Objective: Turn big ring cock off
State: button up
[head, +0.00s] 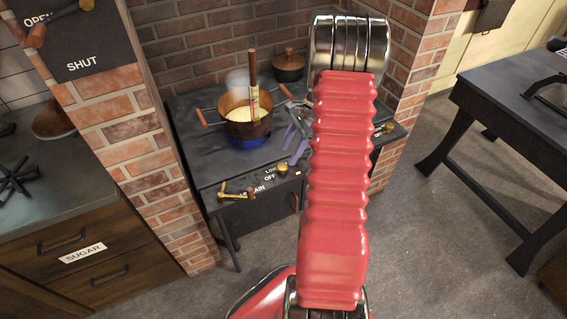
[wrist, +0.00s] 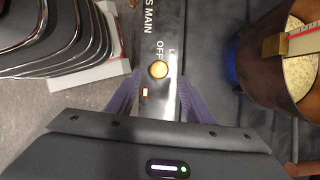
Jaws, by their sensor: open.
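A small round brass cock (head: 282,168) sits on the stove's front edge beside the words LOW and OFF. It also shows in the wrist view (wrist: 159,69), where its head lies between the tips of my purple fingers. My gripper (wrist: 159,82) is open, with a gap on either side of the cock. In the head view, my gripper (head: 290,155) is just above the cock, partly hidden by my arm. A copper pot (head: 245,122) stands over a blue flame (head: 247,142). The name of this cock's ring is not legible.
A brass lever tap (head: 237,194) is at the front left by the MAIN label. Another brass cock (head: 388,128) is at the stove's right. A thermometer (head: 254,100) stands in the steaming pot. A lidded pot (head: 288,66) sits behind. Brick pillars flank the stove.

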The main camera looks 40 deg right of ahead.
aim_at(282, 166)
jog(key=x, duration=0.6)
jog(key=shift+c, duration=0.4)
jog(key=c, duration=0.9)
